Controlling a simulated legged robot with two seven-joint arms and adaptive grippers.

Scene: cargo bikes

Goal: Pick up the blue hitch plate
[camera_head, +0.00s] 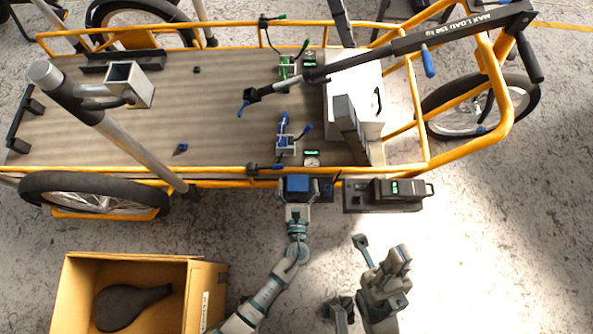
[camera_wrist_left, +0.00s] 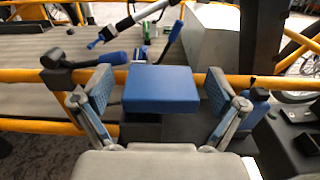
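The blue hitch plate (camera_head: 298,183) is a flat blue block at the front rail of the cargo bike, on a dark mount. It also shows large in the middle of the left wrist view (camera_wrist_left: 160,88). My left gripper (camera_head: 298,192) is at the plate. In the left wrist view its two fingers (camera_wrist_left: 158,97) stand open, one on each side of the plate, with a small gap on both sides. My right gripper (camera_head: 381,252) is low in the head view, away from the plate, with its fingers apart and empty.
The yellow bike rail (camera_head: 225,171) runs beside the plate. A black device with a green display (camera_head: 395,188) stands to its right. Blue (camera_head: 284,138) and green (camera_head: 287,68) clamps and a white box (camera_head: 365,90) are on the bed. A cardboard box (camera_head: 190,295) is at lower left.

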